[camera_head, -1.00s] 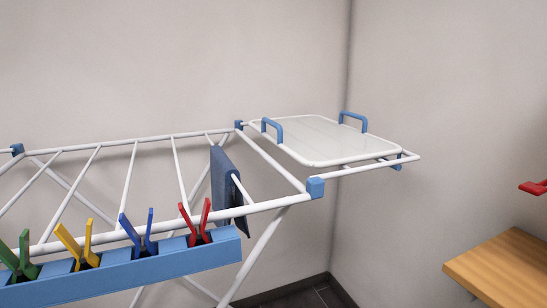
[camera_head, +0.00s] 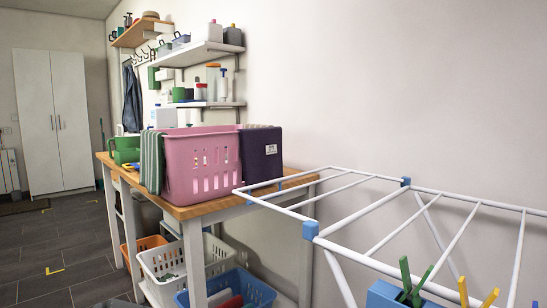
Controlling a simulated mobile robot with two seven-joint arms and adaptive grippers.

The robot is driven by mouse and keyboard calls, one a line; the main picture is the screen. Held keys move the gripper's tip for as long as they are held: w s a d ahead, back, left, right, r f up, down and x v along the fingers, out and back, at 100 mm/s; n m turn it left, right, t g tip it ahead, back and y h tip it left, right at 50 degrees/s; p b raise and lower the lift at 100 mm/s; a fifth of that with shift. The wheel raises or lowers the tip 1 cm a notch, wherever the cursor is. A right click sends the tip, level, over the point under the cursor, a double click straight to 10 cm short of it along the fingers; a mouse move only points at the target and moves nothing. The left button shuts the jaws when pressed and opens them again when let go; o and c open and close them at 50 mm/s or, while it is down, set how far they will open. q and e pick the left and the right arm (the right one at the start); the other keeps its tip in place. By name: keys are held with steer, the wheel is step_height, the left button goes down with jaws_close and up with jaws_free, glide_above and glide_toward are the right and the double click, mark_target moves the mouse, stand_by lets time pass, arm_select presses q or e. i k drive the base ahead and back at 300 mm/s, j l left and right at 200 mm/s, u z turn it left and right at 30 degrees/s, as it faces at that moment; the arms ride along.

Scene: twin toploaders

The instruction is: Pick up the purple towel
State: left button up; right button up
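A dark purple towel (camera_head: 261,160) with a small white label hangs over the right end of a pink laundry basket (camera_head: 205,180). A grey-green striped towel (camera_head: 151,162) hangs over the basket's left end. The basket stands on a wooden-topped table (camera_head: 208,208). The lower part of the purple towel reaches down near the table top. Neither of my grippers is in view.
A white drying rack (camera_head: 310,229) with clothes pegs (camera_head: 414,280) fills the right foreground, its near end close to the table. Shelves (camera_head: 205,49) hang above the table. White (camera_head: 165,268) and blue (camera_head: 245,288) baskets stand below. Floor at left is open.

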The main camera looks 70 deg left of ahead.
mark_target(261, 149)
steer(key=u, duration=2.25)
steer(key=z, duration=0.4)
steer(key=j+z, duration=0.4)
steer(key=k+j+z, duration=0.1)
steer(key=z, duration=0.3)
steer(key=k+j+z, duration=0.1)
steer(key=j+z, duration=0.3)
steer(key=l, duration=0.1)
